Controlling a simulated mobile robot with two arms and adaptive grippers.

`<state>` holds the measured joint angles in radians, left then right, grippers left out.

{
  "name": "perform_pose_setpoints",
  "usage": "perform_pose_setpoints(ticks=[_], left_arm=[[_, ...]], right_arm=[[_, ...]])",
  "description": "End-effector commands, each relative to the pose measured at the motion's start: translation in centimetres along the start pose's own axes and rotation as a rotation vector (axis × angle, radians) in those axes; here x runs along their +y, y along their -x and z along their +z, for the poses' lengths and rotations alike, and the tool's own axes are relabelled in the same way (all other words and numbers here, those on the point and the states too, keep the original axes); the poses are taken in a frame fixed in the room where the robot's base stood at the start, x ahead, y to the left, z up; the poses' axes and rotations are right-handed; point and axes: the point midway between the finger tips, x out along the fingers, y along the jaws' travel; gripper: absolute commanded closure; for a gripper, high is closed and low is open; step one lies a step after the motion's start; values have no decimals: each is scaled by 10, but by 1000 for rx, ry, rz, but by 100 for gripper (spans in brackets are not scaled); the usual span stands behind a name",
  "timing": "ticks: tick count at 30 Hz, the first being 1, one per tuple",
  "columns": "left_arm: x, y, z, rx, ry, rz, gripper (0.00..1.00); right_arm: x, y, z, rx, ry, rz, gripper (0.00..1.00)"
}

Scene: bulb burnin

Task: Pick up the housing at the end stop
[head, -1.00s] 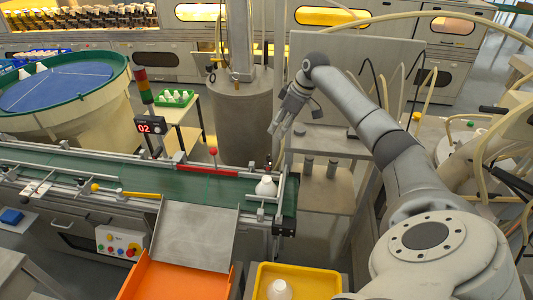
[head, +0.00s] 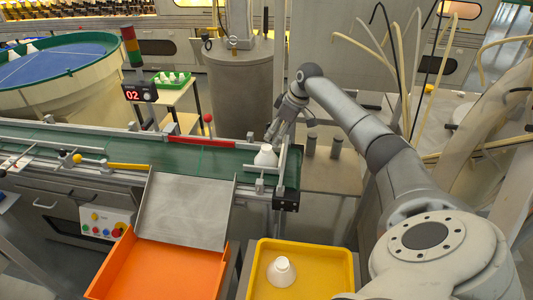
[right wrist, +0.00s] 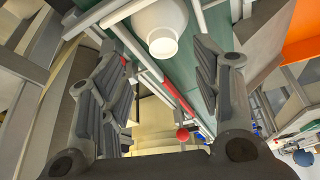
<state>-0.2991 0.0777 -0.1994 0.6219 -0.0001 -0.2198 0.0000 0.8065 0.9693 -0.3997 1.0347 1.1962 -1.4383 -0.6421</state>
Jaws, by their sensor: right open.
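The white housing (head: 265,156) stands at the right end of the green conveyor belt (head: 215,160), by the end stop (head: 281,160). My right gripper (head: 274,137) is just above and behind it in the head view. In the right wrist view the housing (right wrist: 160,25) shows at the top, between the open fingers of my right gripper (right wrist: 160,75) but beyond their tips. The fingers are apart with nothing between them. My left gripper is not in view.
A yellow tray (head: 330,255) with another white housing (head: 282,271) stands in front. Left of it are an orange bin (head: 165,272) and a grey chute (head: 185,210). A red-ball lever (head: 208,118) stands behind the belt.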

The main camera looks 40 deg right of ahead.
Motion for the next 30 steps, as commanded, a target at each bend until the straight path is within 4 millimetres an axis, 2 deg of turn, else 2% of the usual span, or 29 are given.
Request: perform_pose_setpoints(ticks=[3, 8, 18, 26, 27, 30], left_arm=[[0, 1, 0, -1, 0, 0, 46], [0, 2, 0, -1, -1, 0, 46], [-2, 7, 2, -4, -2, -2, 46], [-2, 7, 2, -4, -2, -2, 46], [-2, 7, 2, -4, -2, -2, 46], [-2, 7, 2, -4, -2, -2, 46]], right_arm=[[0, -15, -1, 1, -2, -1, 42], [-1, -26, -2, 0, 0, -1, 42], [-4, -70, -5, 1, -2, -1, 42], [-4, -74, -5, 1, 0, 1, 42], [-4, -74, -5, 1, -1, 1, 43], [-4, -74, -5, 1, 0, 1, 56]])
